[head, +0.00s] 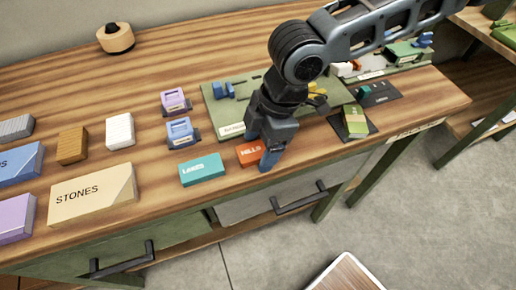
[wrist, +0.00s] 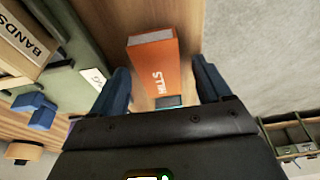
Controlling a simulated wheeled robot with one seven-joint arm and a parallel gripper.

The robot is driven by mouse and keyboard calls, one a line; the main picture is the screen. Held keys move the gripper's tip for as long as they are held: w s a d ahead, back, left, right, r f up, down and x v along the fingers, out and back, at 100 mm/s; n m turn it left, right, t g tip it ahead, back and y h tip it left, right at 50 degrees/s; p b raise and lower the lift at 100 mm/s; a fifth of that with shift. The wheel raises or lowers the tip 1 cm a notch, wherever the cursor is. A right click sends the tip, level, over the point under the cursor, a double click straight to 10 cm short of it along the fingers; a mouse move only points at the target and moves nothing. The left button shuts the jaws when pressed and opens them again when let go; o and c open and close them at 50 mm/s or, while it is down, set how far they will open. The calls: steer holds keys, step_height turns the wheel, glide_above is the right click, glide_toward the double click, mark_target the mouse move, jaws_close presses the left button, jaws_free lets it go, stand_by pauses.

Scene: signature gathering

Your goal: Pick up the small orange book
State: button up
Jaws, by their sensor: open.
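The small orange book (head: 250,153) with white lettering lies on the wooden table near its front edge, partly hidden by my gripper in the head view. My gripper (head: 265,150) is low over the table, right at the book. In the wrist view the orange book (wrist: 153,68) lies flat ahead of the fingers, its near end reaching toward the gap between them. My gripper (wrist: 163,88) is open, with one blue finger to each side, and holds nothing. I cannot tell whether a finger touches the book.
A teal book (head: 202,169) lies just left of the orange one. A green board (head: 220,108) with small blocks is behind my gripper. A black mat with a green block (head: 355,120) is to the right. A cream STONES box (head: 92,194) stands at left. The table's front edge is close.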

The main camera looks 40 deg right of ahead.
steer(key=shift+f, duration=0.1)
steer(key=c, duration=1.1)
steer(key=shift+c, duration=0.2)
